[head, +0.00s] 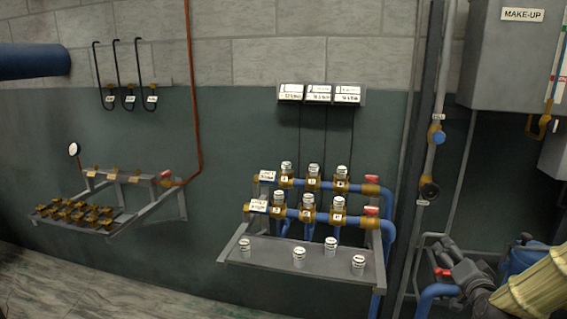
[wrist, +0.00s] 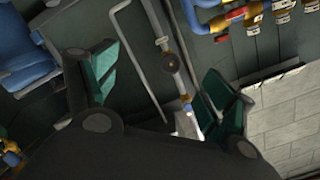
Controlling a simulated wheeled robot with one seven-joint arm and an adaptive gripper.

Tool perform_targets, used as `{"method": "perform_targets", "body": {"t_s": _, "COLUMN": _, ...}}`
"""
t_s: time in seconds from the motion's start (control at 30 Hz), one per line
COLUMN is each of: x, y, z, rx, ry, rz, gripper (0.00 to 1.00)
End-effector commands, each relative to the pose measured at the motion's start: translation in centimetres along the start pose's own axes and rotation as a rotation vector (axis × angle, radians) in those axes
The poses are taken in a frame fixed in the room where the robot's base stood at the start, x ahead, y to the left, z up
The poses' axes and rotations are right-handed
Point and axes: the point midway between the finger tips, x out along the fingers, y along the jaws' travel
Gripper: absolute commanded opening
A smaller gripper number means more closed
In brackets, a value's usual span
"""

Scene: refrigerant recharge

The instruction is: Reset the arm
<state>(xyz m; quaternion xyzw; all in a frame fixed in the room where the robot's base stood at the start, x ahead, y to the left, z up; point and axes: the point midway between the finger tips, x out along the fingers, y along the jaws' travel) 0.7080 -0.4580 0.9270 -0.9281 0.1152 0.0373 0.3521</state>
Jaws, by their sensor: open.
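My gripper (wrist: 162,82) shows in the wrist view with its two dark fingers and green pads spread wide apart. Nothing sits between the pads. Behind the gap are a grey pipe and a valve (wrist: 172,62), apart from the fingers. I cannot make out the gripper in the head view.
A grey shelf (head: 300,260) holds several white-capped canisters below blue pipes with brass valves. A left rack (head: 150,212) holds brass fittings. Hooks (head: 117,75) hang above it. A grey MAKE-UP tank (head: 510,60) is at upper right. A ribbed yellow object (head: 537,290) is at lower right.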

Motion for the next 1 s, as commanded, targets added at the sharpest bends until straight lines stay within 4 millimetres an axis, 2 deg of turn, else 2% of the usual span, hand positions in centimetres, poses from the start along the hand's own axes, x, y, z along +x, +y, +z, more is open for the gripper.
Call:
{"method": "perform_targets", "body": {"t_s": 0.17, "x": -0.6, "y": 0.8, "z": 4.4, "rx": -0.067, "ry": -0.104, "rz": 0.042, "gripper": 0.83}}
{"method": "perform_targets", "body": {"t_s": 0.27, "x": -1.5, "y": 1.7, "z": 7.9, "rx": -0.118, "ry": -0.187, "rz": 0.075, "gripper": 0.83}}
{"method": "perform_targets", "body": {"t_s": 0.47, "x": -4.6, "y": 4.2, "z": 15.8, "rx": -0.235, "ry": -0.386, "rz": 0.149, "gripper": 0.83}}
{"method": "perform_targets", "body": {"t_s": 0.6, "x": -7.7, "y": 6.1, "z": 21.1, "rx": -0.314, "ry": -0.530, "rz": 0.197, "gripper": 0.83}}
{"method": "perform_targets", "body": {"t_s": 0.77, "x": -12.1, "y": 8.4, "z": 26.7, "rx": -0.400, "ry": -0.696, "rz": 0.248, "gripper": 0.83}}
{"method": "perform_targets", "body": {"t_s": 1.0, "x": -20.5, "y": 11.7, "z": 33.9, "rx": -0.523, "ry": -0.954, "rz": 0.314, "gripper": 0.83}}
